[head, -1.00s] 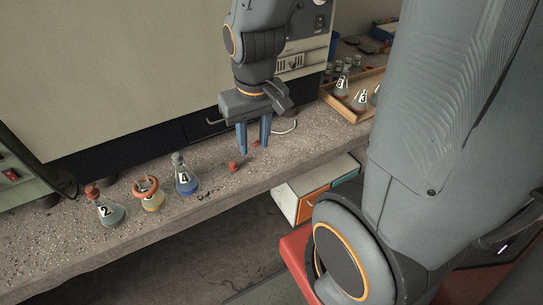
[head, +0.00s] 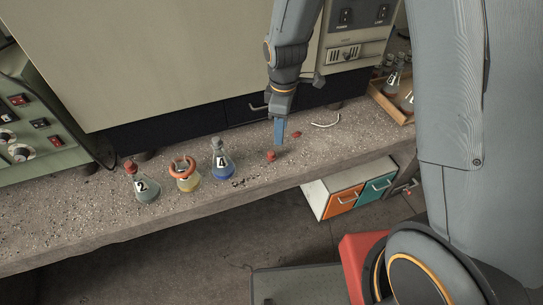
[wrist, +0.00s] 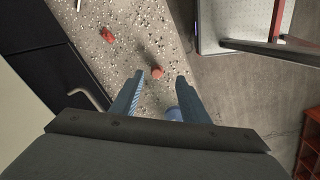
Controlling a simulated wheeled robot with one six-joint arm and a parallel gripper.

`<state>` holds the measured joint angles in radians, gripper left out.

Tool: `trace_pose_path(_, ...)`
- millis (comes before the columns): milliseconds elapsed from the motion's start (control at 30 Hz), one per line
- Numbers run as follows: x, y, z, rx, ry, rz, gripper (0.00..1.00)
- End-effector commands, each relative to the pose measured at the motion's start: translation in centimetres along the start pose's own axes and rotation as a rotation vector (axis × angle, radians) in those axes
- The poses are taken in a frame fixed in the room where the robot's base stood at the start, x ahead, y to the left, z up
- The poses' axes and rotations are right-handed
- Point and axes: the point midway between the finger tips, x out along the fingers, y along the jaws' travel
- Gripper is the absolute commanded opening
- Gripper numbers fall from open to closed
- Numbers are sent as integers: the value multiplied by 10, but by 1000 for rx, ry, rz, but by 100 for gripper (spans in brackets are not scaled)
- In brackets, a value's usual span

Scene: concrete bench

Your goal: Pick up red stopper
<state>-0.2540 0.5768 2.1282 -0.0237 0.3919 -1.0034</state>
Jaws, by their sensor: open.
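A small red stopper (head: 271,155) lies loose on the concrete bench (head: 330,152). My gripper (head: 280,141) points down just above and beside the stopper, open and empty. In the wrist view its blue fingers (wrist: 160,77) stand apart, with bench surface visible between them. I cannot tell the exact height of the fingertips.
Left of the gripper stand flask 2 (head: 145,187), a yellow flask with an orange ring (head: 188,181) and a blue flask (head: 222,169). A large cabinet (head: 180,60) backs the bench. A wooden tray (head: 391,108) holds flasks at right. The bench's front edge is close.

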Motion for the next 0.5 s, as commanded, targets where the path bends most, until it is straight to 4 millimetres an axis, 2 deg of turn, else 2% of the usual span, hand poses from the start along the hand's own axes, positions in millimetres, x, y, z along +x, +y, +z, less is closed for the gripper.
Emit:
trace_pose_path(33,12,1,-10,-71,-4,-7,41)
trace_pose_path(200,33,3,-28,-225,-6,-13,41)
trace_pose_path(500,58,3,-30,-253,-7,-14,41)
